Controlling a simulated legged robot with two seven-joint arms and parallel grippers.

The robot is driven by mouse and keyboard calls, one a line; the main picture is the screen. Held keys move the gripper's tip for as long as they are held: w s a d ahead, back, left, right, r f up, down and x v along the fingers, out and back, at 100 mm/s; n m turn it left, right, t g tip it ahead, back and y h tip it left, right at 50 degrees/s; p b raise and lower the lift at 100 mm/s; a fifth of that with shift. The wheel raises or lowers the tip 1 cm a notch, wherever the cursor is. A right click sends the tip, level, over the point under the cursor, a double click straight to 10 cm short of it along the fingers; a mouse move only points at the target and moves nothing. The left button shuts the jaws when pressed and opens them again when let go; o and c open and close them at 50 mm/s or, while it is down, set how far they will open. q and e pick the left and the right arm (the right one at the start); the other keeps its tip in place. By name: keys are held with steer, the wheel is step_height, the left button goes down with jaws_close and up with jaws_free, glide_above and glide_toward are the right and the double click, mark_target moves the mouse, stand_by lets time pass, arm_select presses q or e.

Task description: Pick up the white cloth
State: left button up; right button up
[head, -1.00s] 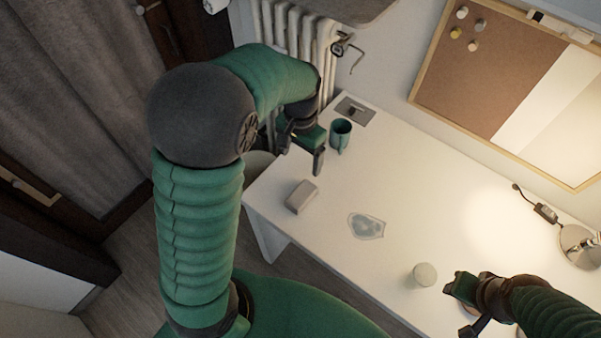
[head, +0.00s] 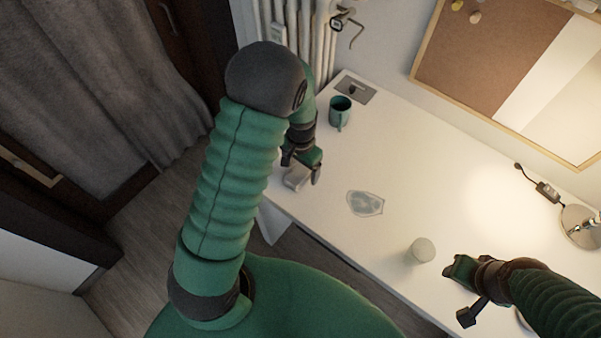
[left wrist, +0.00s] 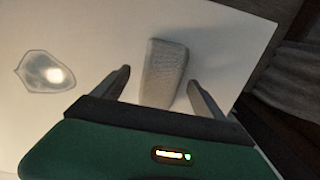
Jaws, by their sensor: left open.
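The white cloth (head: 297,180) looks like a small, pale grey folded block. It lies on the white desk near its left edge and is partly hidden by my left gripper (head: 302,168). In the left wrist view the cloth (left wrist: 164,72) lies between the two spread fingers of my left gripper (left wrist: 158,80). There is a visible gap on each side, so the gripper is open and not holding it.
A flat translucent piece (head: 365,203) lies right of the cloth. A pale cup (head: 420,251) stands near the right gripper. A lamp (head: 582,226) is at the right. The middle of the desk (head: 430,180) is clear.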

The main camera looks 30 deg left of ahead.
arm_select(q)
steer(key=shift+d+r, duration=0.1)
steer(key=shift+d, duration=0.05)
steer(key=shift+c, duration=0.4)
steer(key=shift+a, duration=0.35)
steer(key=c, duration=1.4)
steer(key=shift+d, duration=0.15)
